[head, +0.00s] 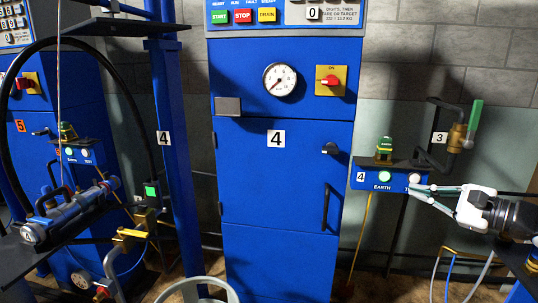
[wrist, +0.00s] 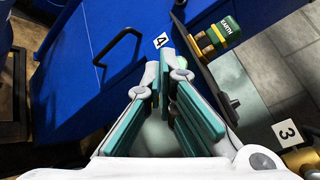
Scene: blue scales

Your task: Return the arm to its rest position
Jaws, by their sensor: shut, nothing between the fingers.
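My gripper (head: 412,190) is at the right in the head view, with its fingers pointing left. The fingertips are close to the white TEST button on the blue number 4 box (head: 361,178); I cannot tell whether they touch it. In the wrist view my gripper (wrist: 166,80) has its teal-padded fingers together at the tips, with nothing held between them. My arm reaches in from the right edge of the head view.
The blue number 4 cabinet (head: 270,185) stands in the middle, with a gauge (head: 280,79) and a red switch (head: 329,81). A green-topped clamp (head: 384,147) sits on the box shelf. A green-handled valve (head: 459,136) is above my arm. A blue post (head: 177,150) stands left.

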